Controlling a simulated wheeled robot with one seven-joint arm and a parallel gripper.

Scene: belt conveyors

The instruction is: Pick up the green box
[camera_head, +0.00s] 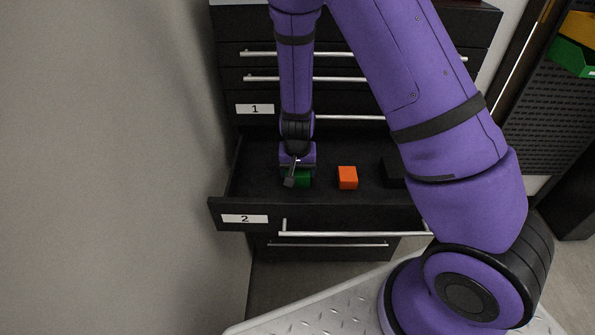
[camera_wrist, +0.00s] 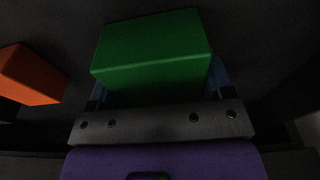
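The green box (camera_head: 303,179) lies in the open drawer marked 2, left of an orange box (camera_head: 347,178). My gripper (camera_head: 296,177) reaches down into the drawer at the green box and hides part of it. In the wrist view the green box (camera_wrist: 152,50) fills the space in front of my gripper (camera_wrist: 158,92). A blue finger shows at each side of the box, close against it. The box hides parts of the fingers, so I cannot tell whether they press on it.
The orange box also shows at the left in the wrist view (camera_wrist: 30,77). A dark box (camera_head: 393,173) sits farther right in the drawer, partly behind my arm. The drawer's front wall (camera_head: 330,216) and left wall stand close around my gripper. A grey wall (camera_head: 110,170) is at left.

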